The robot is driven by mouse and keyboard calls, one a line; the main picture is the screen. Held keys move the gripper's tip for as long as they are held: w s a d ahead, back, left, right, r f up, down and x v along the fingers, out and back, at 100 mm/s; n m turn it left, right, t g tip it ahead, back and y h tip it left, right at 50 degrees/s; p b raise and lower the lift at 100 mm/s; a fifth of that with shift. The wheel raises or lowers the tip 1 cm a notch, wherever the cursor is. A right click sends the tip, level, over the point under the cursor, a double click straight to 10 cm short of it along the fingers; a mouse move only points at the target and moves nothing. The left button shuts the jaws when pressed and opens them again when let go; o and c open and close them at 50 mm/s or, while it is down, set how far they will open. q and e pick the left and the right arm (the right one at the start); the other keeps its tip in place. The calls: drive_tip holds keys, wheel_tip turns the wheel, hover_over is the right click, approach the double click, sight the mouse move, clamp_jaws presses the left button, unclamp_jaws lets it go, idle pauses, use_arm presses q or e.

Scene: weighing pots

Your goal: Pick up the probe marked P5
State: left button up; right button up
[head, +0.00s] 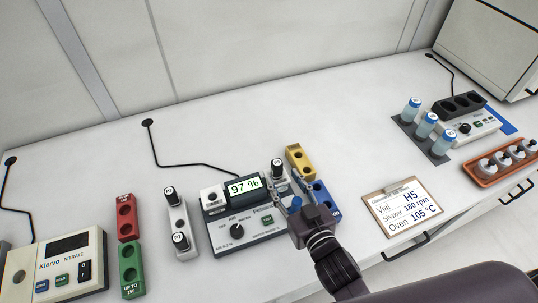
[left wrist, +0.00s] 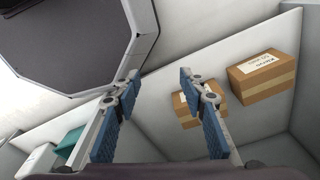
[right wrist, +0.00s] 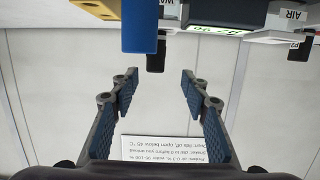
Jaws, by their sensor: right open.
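A probe with a dark body and white-labelled cap (head: 278,168) stands upright at the right side of the meter (head: 237,222); I cannot read its mark. Two more probes stand in the white rack (head: 177,218) left of the meter. The front one (head: 180,241) appears marked P7; the rear one's mark (head: 169,194) is too small to read. My right gripper (head: 291,187) is open beside the meter's right side, close to the standing probe. In the right wrist view, nothing is between its fingers (right wrist: 160,78). My left gripper (left wrist: 160,74) is open and empty.
Yellow (head: 299,158) and blue (head: 321,194) blocks stand close by my right gripper. A clipboard (head: 402,207) lies at right. The back of the bench is mostly clear.

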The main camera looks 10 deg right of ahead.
sight(279, 166)
drive_tip(key=shift+w+a, duration=0.1)
drive_tip(key=shift+w, duration=0.2)
drive_tip(key=shift+w+r, duration=0.1)
drive_tip(key=shift+w, duration=0.05)
drive_tip(key=shift+r+p+x, duration=0.25)
drive_tip(key=shift+p+x, duration=0.45)
drive_tip(key=shift+x, duration=0.4)
drive_tip(key=x, duration=0.1)
drive_tip(key=p+x, duration=0.1)
drive_tip(key=x, duration=0.2)
drive_tip(key=shift+d+f, duration=0.15)
drive_tip(key=shift+d, duration=0.3)
drive_tip(key=shift+w+f, duration=0.1)
drive_tip(key=shift+w, duration=0.1)
drive_tip(key=shift+a, duration=0.1)
drive_tip(key=c, duration=0.8)
clamp_jaws()
use_arm(q)
drive_tip(key=s+r, duration=0.2)
drive_tip(key=shift+r, duration=0.3)
